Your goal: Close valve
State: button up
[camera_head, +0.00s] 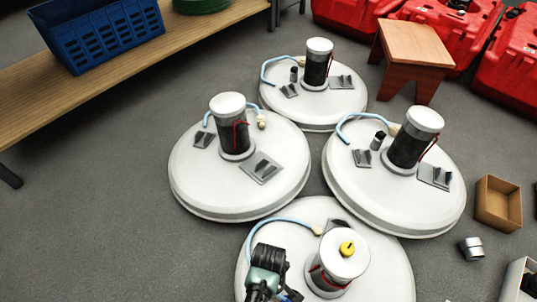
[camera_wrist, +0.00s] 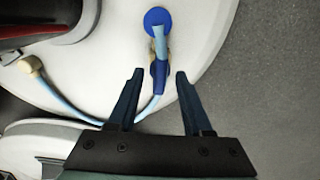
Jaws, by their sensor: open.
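In the wrist view, a blue valve handle (camera_wrist: 159,75) sits on a hose fitting near the edge of a white tank lid (camera_wrist: 200,20). A round blue part (camera_wrist: 157,20) and a light-blue hose (camera_wrist: 75,112) show at the fitting. My gripper (camera_wrist: 158,76) is open. Its two dark fingers stand on either side of the handle's lower end, with a gap on each side, and hold nothing. In the head view, my arm reaches over the nearest white tank (camera_head: 395,270). The valve and fingers are hidden or too small to tell there.
Three more white tanks (camera_head: 240,186) stand close behind. A wooden stool (camera_head: 413,45) and red cases (camera_head: 440,20) are at the back. A cardboard box (camera_head: 498,203) and a grey pipe piece (camera_head: 472,248) lie at the right. A blue basket (camera_head: 105,35) sits on a bench. The left floor is clear.

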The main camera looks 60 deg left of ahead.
jog(key=shift+f, duration=0.2)
grip_shut()
jog(key=shift+r+p, duration=0.1)
jog(key=shift+p, duration=0.2)
jog(key=m+p, duration=0.3)
jog(key=shift+r, duration=0.15)
jog(key=m+p, duration=0.2)
jog(key=m, duration=0.2)
jog(key=shift+m+p, duration=0.3)
jog(key=shift+p, duration=0.1)
jog(key=m+p, duration=0.1)
jog(key=m, duration=0.3)
jog(key=shift+p, duration=0.35)
jog(key=m, duration=0.4)
jog(key=shift+f+m+p, duration=0.25)
jog(key=shift+m+p, duration=0.05)
jog(key=shift+p, duration=0.1)
jog(key=shift+m, duration=0.3)
